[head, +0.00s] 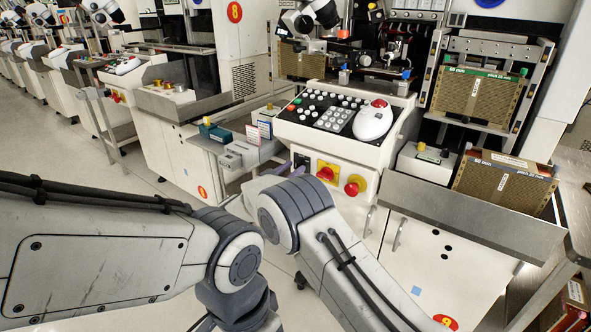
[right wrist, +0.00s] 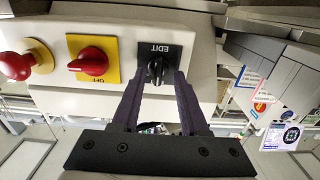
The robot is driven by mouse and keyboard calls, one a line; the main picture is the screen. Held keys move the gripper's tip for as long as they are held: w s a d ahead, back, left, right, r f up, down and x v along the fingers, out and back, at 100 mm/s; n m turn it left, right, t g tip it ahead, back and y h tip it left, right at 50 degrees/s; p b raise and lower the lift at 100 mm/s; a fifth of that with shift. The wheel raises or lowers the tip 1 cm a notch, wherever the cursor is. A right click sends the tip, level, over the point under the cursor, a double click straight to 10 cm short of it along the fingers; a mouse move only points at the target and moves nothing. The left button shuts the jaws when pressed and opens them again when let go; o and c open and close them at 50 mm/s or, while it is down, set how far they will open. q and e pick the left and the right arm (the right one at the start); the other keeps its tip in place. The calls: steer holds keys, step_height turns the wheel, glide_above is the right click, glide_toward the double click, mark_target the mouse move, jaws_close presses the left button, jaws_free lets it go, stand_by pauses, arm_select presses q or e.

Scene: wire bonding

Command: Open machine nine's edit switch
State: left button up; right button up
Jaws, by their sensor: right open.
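In the head view the switch's dark plate (head: 301,160) is at the left of the console front, partly hidden. My right gripper (right wrist: 161,76) is open, its two dark purple fingers on either side of the knob. I cannot tell whether they touch it. In the head view, little of this gripper (head: 290,173) shows past my wrist. My left arm comes in from the left, but its gripper is not in view.
Beside the edit switch are a red rotary switch (right wrist: 91,61) on a yellow plate marked OFF and a red mushroom button (right wrist: 18,66). A metal ledge (head: 470,215) juts out at the right.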

steer(key=shift+d, duration=0.2)
steer(key=shift+c, duration=0.9)
jaws_close()
steer(key=m+b, duration=0.1)
steer(key=m, duration=0.3)
steer(key=shift+f+m+b, duration=0.15)
steer(key=shift+m+b, duration=0.15)
steer(key=shift+b, duration=0.05)
steer(key=shift+s+f+m+b, duration=0.1)
steer(key=shift+m+b, duration=1.8)
steer(key=shift+m, duration=0.95)
steer(key=shift+s+f+m+b, duration=0.1)
steer(key=shift+m+b, duration=1.8)
steer(key=shift+m, duration=0.95)
